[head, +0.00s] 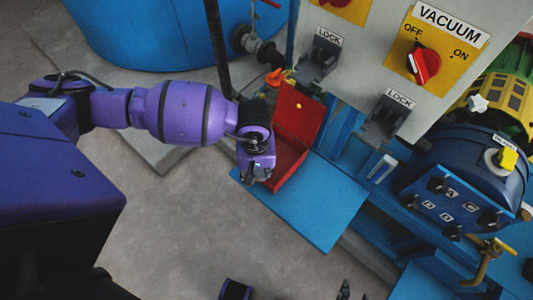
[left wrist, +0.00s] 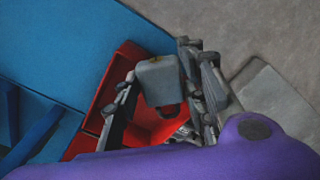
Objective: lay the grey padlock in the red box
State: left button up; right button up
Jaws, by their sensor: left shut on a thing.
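The red box (head: 288,168) stands on a blue shelf with its lid (head: 297,115) raised. My left gripper (head: 256,176) reaches in from the left at the box's left side, partly covering it. In the left wrist view my left gripper (left wrist: 158,72) is shut on the grey padlock (left wrist: 158,82), a grey block with a small yellowish spot. The padlock shows in front of the red box (left wrist: 104,92); its height above the box floor is hard to tell. The head view hides the padlock. Only the tips of my right gripper (head: 352,292) show at the bottom edge, apparently empty.
The blue shelf (head: 325,205) has bare room to the right of the box. A grey panel (head: 465,65) with a red vacuum knob (head: 423,64) and lock brackets (head: 386,117) stands behind. A dark blue vessel (head: 455,170) is at the right.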

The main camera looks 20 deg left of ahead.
pick_arm(q)
jog(key=w+d, duration=0.1)
jog(key=w, duration=0.1)
jog(key=w+f, duration=0.1)
jog(key=w, duration=0.1)
jog(key=w+d+f, duration=0.1)
jog(key=w, duration=0.2)
jog(key=shift+d+f, duration=0.2)
jog(key=shift+d, duration=0.1)
notch_tip(320, 180, down, 4)
jog(key=shift+r, duration=0.1)
jog(key=shift+w+p, duration=0.25)
jog(key=shift+p, duration=0.1)
jog(key=shift+f, duration=0.25)
jog(key=shift+f, duration=0.1)
jog(key=o, duration=1.2)
